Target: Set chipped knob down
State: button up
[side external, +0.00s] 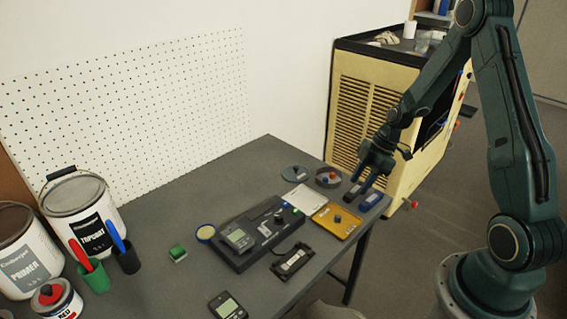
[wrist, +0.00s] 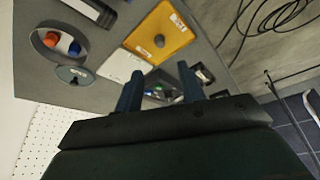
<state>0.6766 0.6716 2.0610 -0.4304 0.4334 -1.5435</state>
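A small dark knob (side external: 338,217) sits on the yellow tray (side external: 322,222); I cannot tell whether it is chipped. The same knob (wrist: 159,41) and yellow tray (wrist: 170,22) show at the top of the wrist view. My gripper (side external: 357,193) is above the table's right corner, just beyond the tray.
A round dish (side external: 328,178) with red and blue knobs, a grey disc (side external: 295,173) and a white card (side external: 299,197) lie near the tray. A dark console (side external: 240,245) stands to the left. Paint cans (side external: 82,205) stand far left. Bare table lies behind the console.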

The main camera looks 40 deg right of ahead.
jog(key=shift+r, duration=0.1)
jog(key=s+a+r+m+h, duration=0.25)
jog(key=a+r, duration=0.25)
jog(key=r, duration=0.4)
jog(key=s+a+r+m+h, duration=0.1)
jog(key=s+a+r+m, duration=0.3)
jog(key=r, duration=0.6)
jog(key=s+a+r+m+t, duration=0.3)
jog(key=s+a+r+m, duration=0.2)
jog(key=s, duration=0.7)
notch_tip(320, 180, up, 3)
jog(key=shift+s+a+f, duration=0.1)
jog(key=shift+s+a, duration=0.05)
jog(key=shift+a, duration=1.05)
